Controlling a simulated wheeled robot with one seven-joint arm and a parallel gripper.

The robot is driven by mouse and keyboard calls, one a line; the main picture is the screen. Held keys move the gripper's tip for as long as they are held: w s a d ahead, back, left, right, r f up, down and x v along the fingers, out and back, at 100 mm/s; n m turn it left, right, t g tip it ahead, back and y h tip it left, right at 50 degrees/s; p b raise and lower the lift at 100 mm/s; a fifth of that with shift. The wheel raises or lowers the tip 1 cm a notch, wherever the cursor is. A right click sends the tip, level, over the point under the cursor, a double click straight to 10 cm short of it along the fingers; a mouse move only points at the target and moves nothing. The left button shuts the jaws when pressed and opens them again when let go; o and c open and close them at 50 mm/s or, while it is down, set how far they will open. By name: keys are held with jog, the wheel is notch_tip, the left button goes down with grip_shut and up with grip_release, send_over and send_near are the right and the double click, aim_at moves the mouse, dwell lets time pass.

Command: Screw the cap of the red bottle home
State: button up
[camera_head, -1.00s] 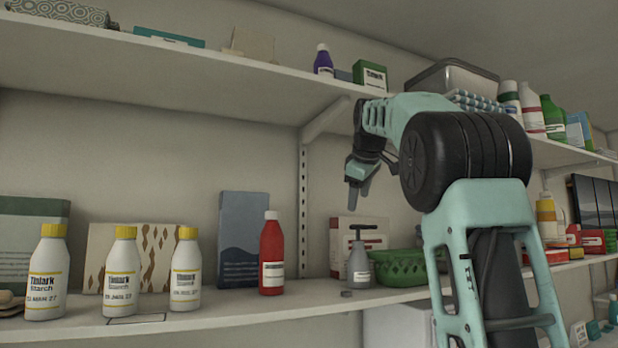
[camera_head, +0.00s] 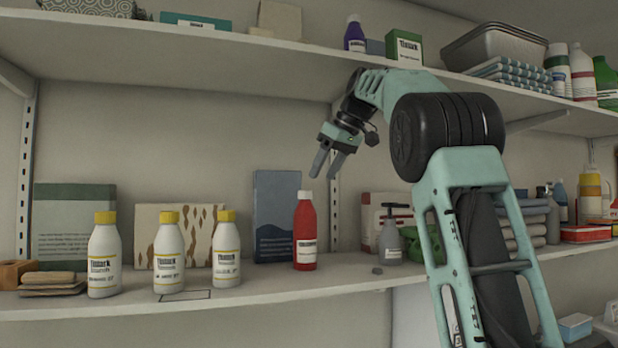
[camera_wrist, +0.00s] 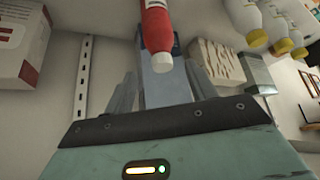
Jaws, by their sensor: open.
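The red bottle (camera_head: 305,236) stands upright on the lower shelf, with a white cap (camera_head: 305,195) on top. In the wrist view the red bottle (camera_wrist: 156,22) shows at the top middle, its white cap (camera_wrist: 162,62) towards my fingers. I cannot tell how tightly the cap sits. My gripper (camera_head: 329,164) is open and empty, above and slightly right of the bottle, fingers pointing down, apart from the cap. In the wrist view my gripper (camera_wrist: 160,95) has its fingers spread to either side of the cap.
Several white bottles with yellow caps (camera_head: 168,255) stand to the left. A dark blue book (camera_head: 276,215) stands behind the red bottle. The upper shelf (camera_head: 220,44) runs overhead.

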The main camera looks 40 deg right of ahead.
aim_at(305, 195)
jog(key=w+f, duration=0.1)
jog(key=w+f+p, duration=0.1)
jog(key=w, duration=0.1)
jog(key=w+f, duration=0.1)
jog(key=w, duration=0.1)
jog(key=shift+a+f+p, duration=0.1)
jog(key=shift+a+p, duration=0.2)
jog(key=shift+a, duration=0.05)
jog(key=shift+w+f, duration=0.25)
jog(key=shift+f, duration=0.25)
jog(key=c, duration=1.1)
jog(key=shift+a+f+m+h, duration=0.1)
jog(key=shift+a+m+h, duration=0.1)
jog(key=shift+m+h, duration=0.4)
jog(key=m+h, duration=0.1)
jog(key=m, duration=0.2)
jog(key=shift+h+b, duration=0.3)
jog(key=shift+b, duration=0.05)
jog(key=shift+m, duration=0.4)
